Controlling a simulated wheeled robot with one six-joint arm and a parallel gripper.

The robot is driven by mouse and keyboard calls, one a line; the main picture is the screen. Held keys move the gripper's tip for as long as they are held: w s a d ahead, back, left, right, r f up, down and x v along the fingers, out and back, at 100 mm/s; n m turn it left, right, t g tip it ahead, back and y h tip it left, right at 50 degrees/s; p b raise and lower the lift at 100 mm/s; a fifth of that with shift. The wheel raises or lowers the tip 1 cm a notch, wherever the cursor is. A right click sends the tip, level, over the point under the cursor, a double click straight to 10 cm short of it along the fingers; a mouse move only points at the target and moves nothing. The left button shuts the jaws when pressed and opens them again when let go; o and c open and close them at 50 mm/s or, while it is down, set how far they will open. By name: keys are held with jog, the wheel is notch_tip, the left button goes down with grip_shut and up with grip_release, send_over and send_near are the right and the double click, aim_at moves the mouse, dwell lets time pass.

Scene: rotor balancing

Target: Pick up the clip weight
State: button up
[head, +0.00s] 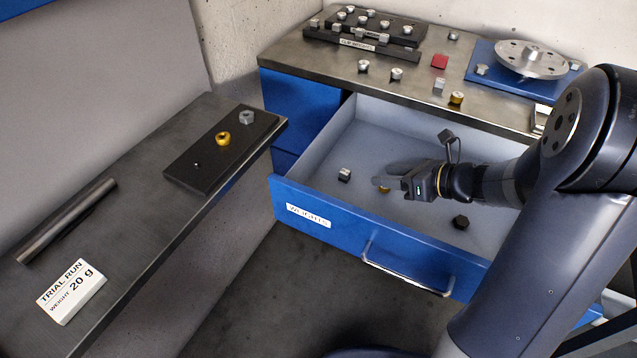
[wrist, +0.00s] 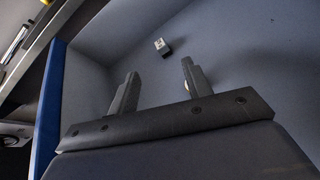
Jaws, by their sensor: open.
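A small clip weight (head: 344,174), silver on top and dark below, lies on the floor of the open drawer (head: 310,190). It also shows in the wrist view (wrist: 163,47), beyond and roughly between the fingertips, not touching them. My gripper (head: 380,182) is open and empty inside the drawer, to the right of this clip weight. In the wrist view its two fingers (wrist: 158,68) stand apart. A brass-coloured piece (head: 385,189) is partly hidden by my gripper in the head view.
A black hex piece (head: 460,222) lies in the drawer at right. The bench above holds racks of weights (head: 365,43), several loose weights, a red block (head: 439,61) and a rotor disc (head: 531,59). A side shelf at left holds a dark plate (head: 207,175) and a "20 g" card (head: 72,292).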

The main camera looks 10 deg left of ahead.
aim_at(348, 173)
jog(key=x, duration=0.5)
jog(key=shift+s+a+f+b, duration=0.25)
jog(key=shift+b, duration=0.1)
jog(key=x, duration=0.3)
jog(key=b+x, duration=0.1)
jog(key=x, duration=0.1)
jog(key=shift+w+a+f, duration=0.2)
jog(key=shift+w, duration=0.25)
jog(key=shift+c, duration=0.6)
grip_shut()
